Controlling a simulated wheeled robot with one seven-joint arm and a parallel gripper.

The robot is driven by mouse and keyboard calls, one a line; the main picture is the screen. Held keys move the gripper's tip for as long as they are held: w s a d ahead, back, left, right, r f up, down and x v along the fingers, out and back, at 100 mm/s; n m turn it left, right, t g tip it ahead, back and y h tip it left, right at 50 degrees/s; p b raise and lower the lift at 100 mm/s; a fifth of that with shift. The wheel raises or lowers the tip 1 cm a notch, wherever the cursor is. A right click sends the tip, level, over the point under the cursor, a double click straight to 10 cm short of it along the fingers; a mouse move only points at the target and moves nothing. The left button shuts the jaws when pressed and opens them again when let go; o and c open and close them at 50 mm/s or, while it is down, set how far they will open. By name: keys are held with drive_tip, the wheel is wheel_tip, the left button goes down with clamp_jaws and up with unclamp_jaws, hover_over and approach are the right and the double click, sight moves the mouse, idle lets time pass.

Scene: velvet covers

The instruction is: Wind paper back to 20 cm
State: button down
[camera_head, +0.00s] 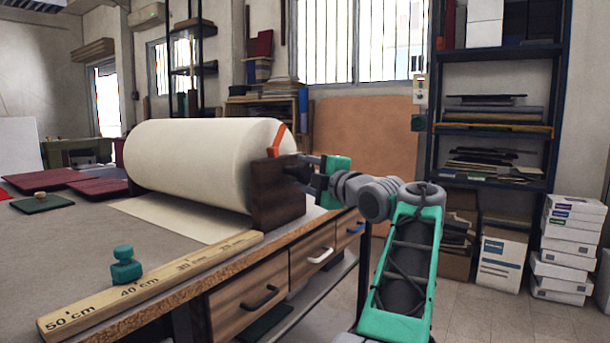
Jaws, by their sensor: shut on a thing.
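A thick roll of cream paper (205,160) rests in a dark wooden stand (278,195) on the worktable. Its loose sheet (170,214) lies flat on the table, with its free edge meeting the ruler between the 30 cm and 20 cm marks. The wooden ruler (165,281) runs along the table's front edge, with 50 cm nearest me. An orange piece (277,140) sits at the roll's right end. My gripper (303,172) is beside the stand's outer side, shut on what looks like the roll's crank, mostly hidden by the fingers.
A teal knobbed weight (125,265) stands by the ruler near 40 cm, left of the sheet. Dark red covers (95,187) and a green one (42,203) lie at the back left. Drawers (312,258) face the floor side. Shelves and boxes stand at right.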

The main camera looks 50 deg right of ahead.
drive_tip(key=c, duration=0.6)
unclamp_jaws()
drive_tip(key=shift+c, duration=0.2)
drive_tip(key=v, duration=0.7)
drive_tip(key=shift+s+p, duration=0.3)
drive_tip(key=shift+s, duration=0.1)
